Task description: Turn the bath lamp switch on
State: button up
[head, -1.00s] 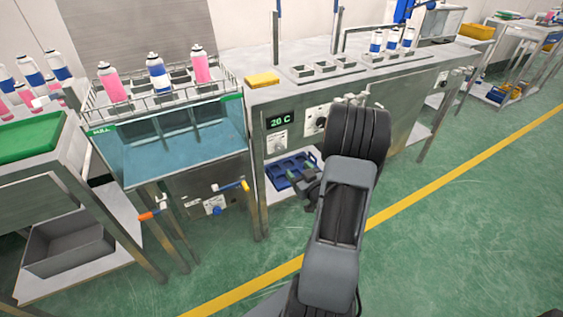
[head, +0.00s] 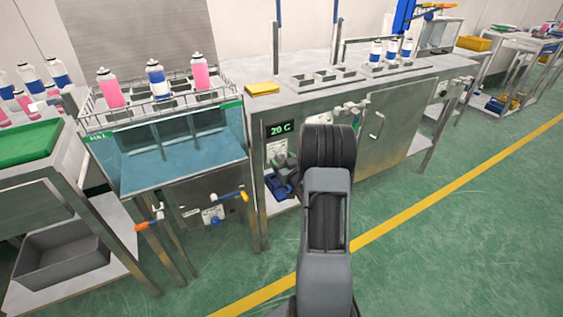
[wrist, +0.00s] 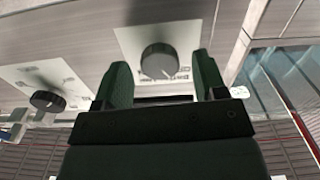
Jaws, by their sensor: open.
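My gripper (wrist: 157,88) is open, with its dark fingers on either side of a black round knob (wrist: 158,61) on a white plate in the wrist view. Nothing shows held, and I cannot tell whether the fingers touch the knob. In the head view my gripper (head: 283,170) is low in front of the cabinet, below the green "20 C" display (head: 280,128), partly hidden by my arm. A second black knob (wrist: 47,101) sits on another white plate at left in the wrist view. I cannot make out which control is the bath lamp switch.
A blue tray (head: 278,187) is on the shelf below my gripper. Green floor is open at right.

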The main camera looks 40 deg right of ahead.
jog(key=shift+w, duration=0.35)
jog(key=c, duration=0.9)
jog(key=shift+m, duration=0.3)
jog(key=m, duration=0.5)
jog(key=shift+m, duration=0.3)
jog(key=m+p, duration=0.1)
jog(key=m, duration=0.4)
jog(key=shift+m, duration=0.4)
